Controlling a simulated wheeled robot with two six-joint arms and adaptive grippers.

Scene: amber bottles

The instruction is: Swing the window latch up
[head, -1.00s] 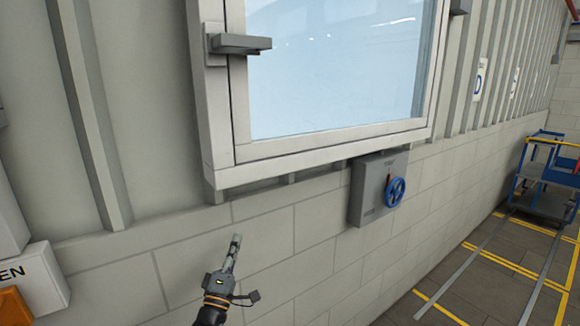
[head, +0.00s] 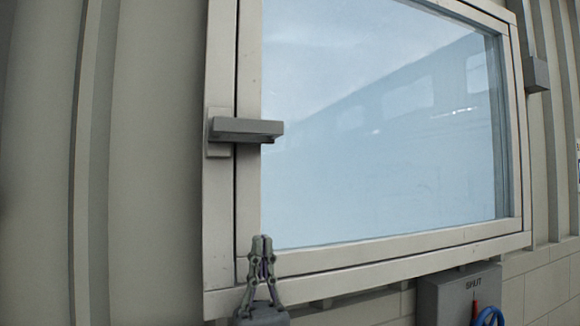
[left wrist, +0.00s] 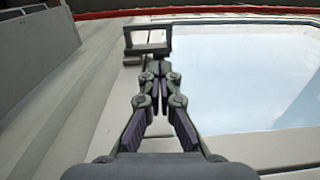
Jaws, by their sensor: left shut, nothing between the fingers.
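The window latch (head: 246,130) is a grey bar on the left side of the window frame. It lies level, reaching right across the frame to the glass edge. My left gripper (head: 262,240) is shut and empty, pointing up, below the latch and in front of the frame's lower left corner. In the left wrist view the latch (left wrist: 148,40) shows as a grey loop just beyond the shut fingertips (left wrist: 158,68). A gap between latch and fingers shows in the head view. My right gripper is not in view.
The window (head: 385,120) has a pale frame and bluish glass. A grey box marked SHUT (head: 450,295) with a blue handwheel (head: 488,316) is on the wall at lower right. A small grey block (head: 535,74) sits on the frame's right side. Wall ribs stand at left.

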